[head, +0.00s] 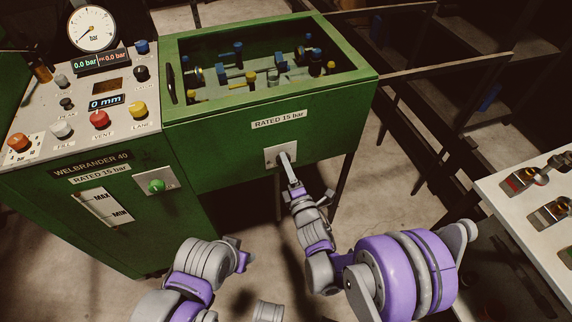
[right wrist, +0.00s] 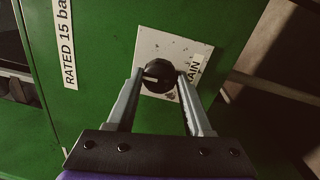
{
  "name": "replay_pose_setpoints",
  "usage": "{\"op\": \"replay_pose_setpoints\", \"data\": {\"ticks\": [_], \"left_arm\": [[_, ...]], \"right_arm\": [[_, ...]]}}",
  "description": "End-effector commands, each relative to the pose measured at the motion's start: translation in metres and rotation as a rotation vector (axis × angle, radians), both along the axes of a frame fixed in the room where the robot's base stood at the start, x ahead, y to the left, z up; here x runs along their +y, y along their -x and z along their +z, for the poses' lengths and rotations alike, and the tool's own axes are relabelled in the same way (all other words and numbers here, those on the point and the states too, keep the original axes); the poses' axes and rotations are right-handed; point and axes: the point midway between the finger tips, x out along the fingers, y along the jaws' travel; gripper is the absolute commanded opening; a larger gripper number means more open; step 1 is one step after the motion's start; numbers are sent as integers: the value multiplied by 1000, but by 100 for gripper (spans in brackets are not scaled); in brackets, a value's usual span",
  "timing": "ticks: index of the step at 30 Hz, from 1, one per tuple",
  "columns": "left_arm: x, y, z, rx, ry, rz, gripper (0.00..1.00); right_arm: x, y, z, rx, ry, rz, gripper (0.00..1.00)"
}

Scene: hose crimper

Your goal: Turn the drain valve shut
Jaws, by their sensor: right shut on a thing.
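The drain valve is a black round knob (right wrist: 158,76) on a pale plate (head: 273,154) on the front of the green cabinet, under the "RATED 15 bar" label. In the right wrist view part of the word "DRAIN" shows beside it. My right gripper (head: 288,164) is at the plate, with its fingers on either side of the knob and shut on it. It also shows in the right wrist view (right wrist: 157,82). In the head view the fingers mostly hide the knob. My left gripper (head: 240,254) is low in the head view, away from the cabinet; its jaw state is unclear.
A green knob (head: 156,186) sits on another plate left of the drain valve. A control panel (head: 80,95) with a gauge and coloured knobs is at the left. The open-topped test bay (head: 265,65) holds fittings. A white table (head: 530,190) stands at the right.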

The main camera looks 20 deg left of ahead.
Motion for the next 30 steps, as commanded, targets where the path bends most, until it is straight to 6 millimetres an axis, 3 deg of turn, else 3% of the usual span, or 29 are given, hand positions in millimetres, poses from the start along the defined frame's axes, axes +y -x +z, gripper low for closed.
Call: {"op": "replay_pose_setpoints", "data": {"ticks": [15,16,18,21,30], "left_arm": [[0,0,0,0,0,0,50],[0,0,0,0,0,0,50],[0,0,0,0,0,0,50],[0,0,0,0,0,0,50],[0,0,0,0,0,0,50]], "right_arm": [[-1,0,0,-10,17,-1,0],[-1,0,0,-10,17,-1,55],[-1,0,0,-10,17,-1,68],[-1,0,0,-10,16,-1,82],[-1,1,0,-10,15,0,82]]}}
